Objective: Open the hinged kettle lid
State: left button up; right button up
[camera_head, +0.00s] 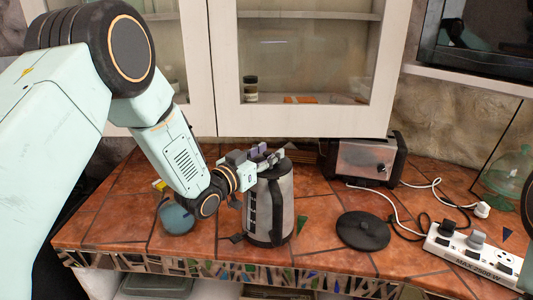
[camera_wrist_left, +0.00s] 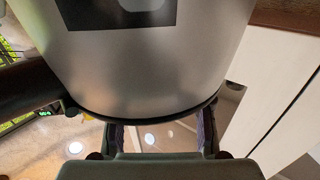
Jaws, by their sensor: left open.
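The kettle (camera_head: 263,213), silver with black trim and a dark handle, stands upright on the tiled counter. My left gripper (camera_head: 268,158) is at the top of the kettle, coming in from the left. It is open. In the left wrist view, the kettle's metal body (camera_wrist_left: 150,70) fills the upper part, with its dark rim low in the picture. My two left fingertips (camera_wrist_left: 161,135) stand apart near that rim, with nothing visible between them. The hinged lid is mostly hidden by the gripper, and I cannot tell its angle or any contact. My right gripper is not in view.
A black round base (camera_head: 363,231) lies right of the kettle. A toaster (camera_head: 367,162) stands behind it. A white power strip (camera_head: 472,256) with plugs and cords is at the right. A bluish round vessel (camera_head: 177,218) is left of the kettle. Cabinets (camera_head: 307,60) hang above.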

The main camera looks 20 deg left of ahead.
pick_arm(q)
jog(key=shift+d, duration=0.15)
jog(key=shift+c, duration=0.4)
jog(key=shift+w+f, duration=0.15)
jog(key=c, duration=0.4)
grip_shut()
